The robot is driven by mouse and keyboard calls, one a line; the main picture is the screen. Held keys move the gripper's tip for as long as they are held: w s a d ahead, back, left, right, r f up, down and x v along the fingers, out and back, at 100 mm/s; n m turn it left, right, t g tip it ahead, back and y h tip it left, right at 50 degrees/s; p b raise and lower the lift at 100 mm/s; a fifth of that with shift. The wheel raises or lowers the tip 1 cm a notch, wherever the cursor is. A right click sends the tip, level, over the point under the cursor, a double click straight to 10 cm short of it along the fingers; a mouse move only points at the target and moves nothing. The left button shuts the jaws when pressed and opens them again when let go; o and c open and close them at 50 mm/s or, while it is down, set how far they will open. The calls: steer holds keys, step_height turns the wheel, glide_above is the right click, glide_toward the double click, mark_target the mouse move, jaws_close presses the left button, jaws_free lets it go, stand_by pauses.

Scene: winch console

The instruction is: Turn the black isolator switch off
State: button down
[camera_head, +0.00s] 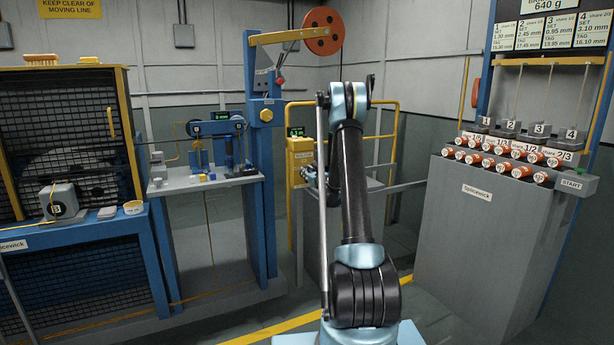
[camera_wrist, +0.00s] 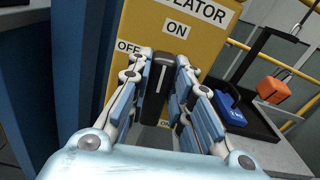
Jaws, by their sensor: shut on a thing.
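The black isolator switch (camera_wrist: 159,84) is a bar-shaped handle on a yellow panel (camera_wrist: 146,22), seen in the wrist view. It stands nearly upright in that view, its upper end below the ON label (camera_wrist: 177,30). The OFF label (camera_wrist: 127,47) is to its upper left. My gripper (camera_wrist: 163,72) is shut on the handle, with fingers on both sides of it. The fingers hide parts of the panel. In the head view the yellow isolator box (camera_head: 298,172) is left of my arm, and the switch cannot be made out.
In the wrist view, a blue post (camera_wrist: 92,60) stands close on the left. On the right are an orange block (camera_wrist: 273,90), a blue labelled piece (camera_wrist: 232,112) and a black frame. A grey console (camera_head: 480,235) stands at the right in the head view.

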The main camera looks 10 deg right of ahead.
steer(key=shift+s+a+f+n, duration=0.15)
steer(key=shift+a+f+n, duration=0.2)
steer(key=shift+n, duration=2.45)
steer(key=shift+s+a+f+n, duration=0.1)
steer(key=shift+a+f+n, duration=0.3)
steer(key=shift+n, duration=2.4)
steer(key=shift+s+a+f+n, duration=0.15)
steer(key=shift+a+f+n, duration=0.2)
steer(key=shift+n, duration=2.45)
steer(key=c, duration=1.4)
jaws_free()
steer(key=shift+f, duration=0.1)
steer(key=shift+c, duration=0.2)
steer(key=shift+d, duration=0.1)
